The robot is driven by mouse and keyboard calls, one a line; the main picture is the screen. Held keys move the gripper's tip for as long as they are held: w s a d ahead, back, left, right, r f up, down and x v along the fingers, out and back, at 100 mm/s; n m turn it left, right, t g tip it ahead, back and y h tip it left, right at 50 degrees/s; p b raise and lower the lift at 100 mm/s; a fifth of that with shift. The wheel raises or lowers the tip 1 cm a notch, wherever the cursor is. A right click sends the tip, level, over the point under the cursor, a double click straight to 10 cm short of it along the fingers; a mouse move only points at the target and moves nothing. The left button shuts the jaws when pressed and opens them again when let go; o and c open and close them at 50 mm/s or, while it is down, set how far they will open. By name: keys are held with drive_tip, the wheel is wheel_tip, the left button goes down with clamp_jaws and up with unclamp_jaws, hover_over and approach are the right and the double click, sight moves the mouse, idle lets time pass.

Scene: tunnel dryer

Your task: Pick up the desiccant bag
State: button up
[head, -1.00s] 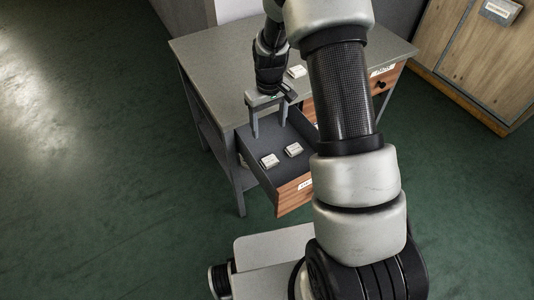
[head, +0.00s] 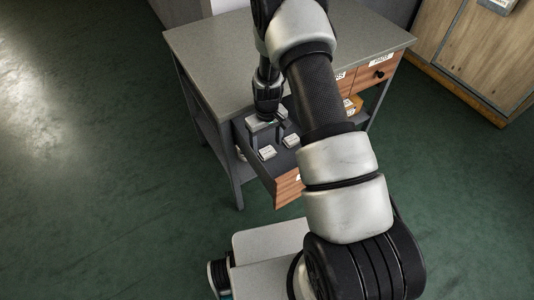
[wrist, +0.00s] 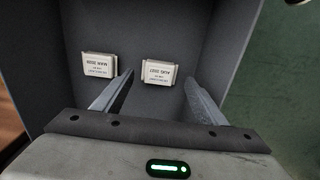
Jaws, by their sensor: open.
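Two small pale packets with printed date labels lie apart on the dark floor of an open drawer (head: 262,172). In the wrist view one packet (wrist: 99,65) is at the left, and the other packet (wrist: 158,73) is ahead of my fingers, in line with the gap between them. In the head view they are a nearer-left packet (head: 267,153) and a farther-right packet (head: 291,140). My gripper (wrist: 159,78) is open and empty, pointing down into the drawer; it also shows in the head view (head: 267,136). I cannot tell the fingertips' height above the packets.
The drawer walls stand close around my gripper. The grey tabletop (head: 215,55) lies above and behind the drawer. To the right are labelled wooden drawer fronts (head: 382,72) and some orange-yellow items (head: 353,104). My arm hides part of the table. Green floor is clear at left.

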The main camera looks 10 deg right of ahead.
sight(267, 151)
drive_tip(key=shift+f, duration=1.6)
drive_tip(key=shift+c, duration=0.5)
drive_tip(key=c, duration=1)
drive_tip(key=shift+c, duration=0.2)
drive_tip(key=shift+r, duration=0.1)
